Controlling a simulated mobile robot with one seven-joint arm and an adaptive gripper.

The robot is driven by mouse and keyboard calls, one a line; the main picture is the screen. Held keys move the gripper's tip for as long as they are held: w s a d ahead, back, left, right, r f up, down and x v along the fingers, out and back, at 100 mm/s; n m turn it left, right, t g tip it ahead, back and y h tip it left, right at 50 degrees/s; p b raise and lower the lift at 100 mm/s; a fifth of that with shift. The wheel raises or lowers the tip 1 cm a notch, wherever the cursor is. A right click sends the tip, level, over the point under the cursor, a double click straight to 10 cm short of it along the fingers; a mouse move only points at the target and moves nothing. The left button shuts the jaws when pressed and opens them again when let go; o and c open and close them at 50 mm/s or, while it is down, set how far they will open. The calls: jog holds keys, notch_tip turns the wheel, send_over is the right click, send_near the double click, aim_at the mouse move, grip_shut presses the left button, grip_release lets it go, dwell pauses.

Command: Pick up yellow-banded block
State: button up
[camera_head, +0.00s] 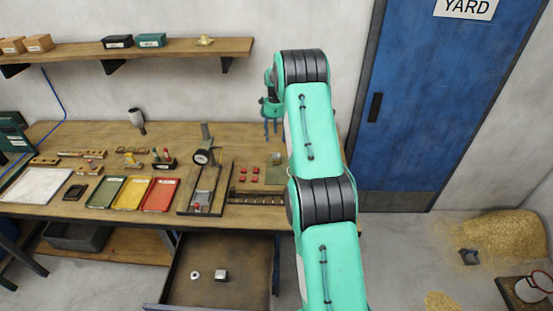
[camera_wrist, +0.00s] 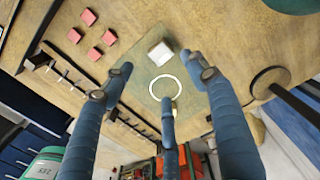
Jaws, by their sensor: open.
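A small pale block (camera_wrist: 161,53) lies on a green mat (camera_wrist: 192,103) in the wrist view; I cannot make out a yellow band on it. A white ring (camera_wrist: 178,79) shows on the mat beside it. My gripper (camera_wrist: 160,80) is open, its blue fingers spread and empty, pointing at the mat with the block beyond the fingertips. In the head view my gripper (camera_head: 271,127) hangs above the back right of the workbench (camera_head: 225,140). The mat is partly hidden there by my arm.
Several red pieces (camera_head: 249,170) lie left of the mat, behind a slotted rack (camera_head: 257,197). A press with a gauge (camera_head: 204,157) stands further left, then red, yellow (camera_head: 131,194) and green trays.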

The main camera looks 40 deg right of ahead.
aim_at(277, 155)
jog(key=shift+d+f, duration=0.25)
jog(key=shift+f, duration=0.1)
notch_tip(277, 155, down, 8)
jog(key=shift+f, duration=0.2)
dwell(0.5)
jog(key=shift+s+a+f, duration=0.1)
jog(key=shift+s+f, duration=0.05)
jog(key=shift+f, duration=1.2)
jog(key=shift+s+f, duration=0.1)
jog(key=shift+f, duration=1.2)
jog(key=shift+r, duration=0.1)
grip_shut()
